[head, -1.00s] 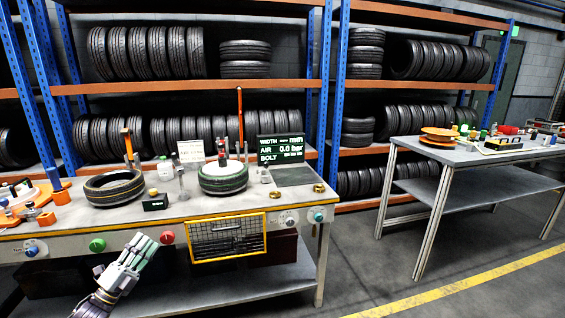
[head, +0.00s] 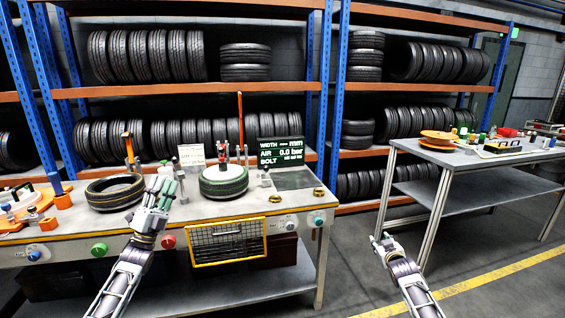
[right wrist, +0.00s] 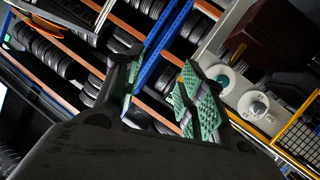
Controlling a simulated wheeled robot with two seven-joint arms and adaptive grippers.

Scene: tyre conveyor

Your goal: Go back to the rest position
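My left gripper (head: 162,190) is raised in front of the workbench (head: 270,222), between two tyres in the head view. Its fingers point up and look close together; nothing is clearly held, and the finger gap cannot be made out. My right gripper (head: 383,241) is low, over the floor to the right of the workbench. In the right wrist view its fingers (right wrist: 160,90) are spread apart, with green pads and nothing between them. One tyre (head: 106,194) lies on the bench's left side. A second tyre (head: 223,187) sits on a stand near the middle.
A yellow-framed mesh panel (head: 228,242) and coloured buttons line the bench front. A dark display (head: 281,151) stands at its back. A second table (head: 430,155) with tools is at the right. Tyre racks (head: 190,86) fill the back. Open floor (head: 385,290) lies between the tables.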

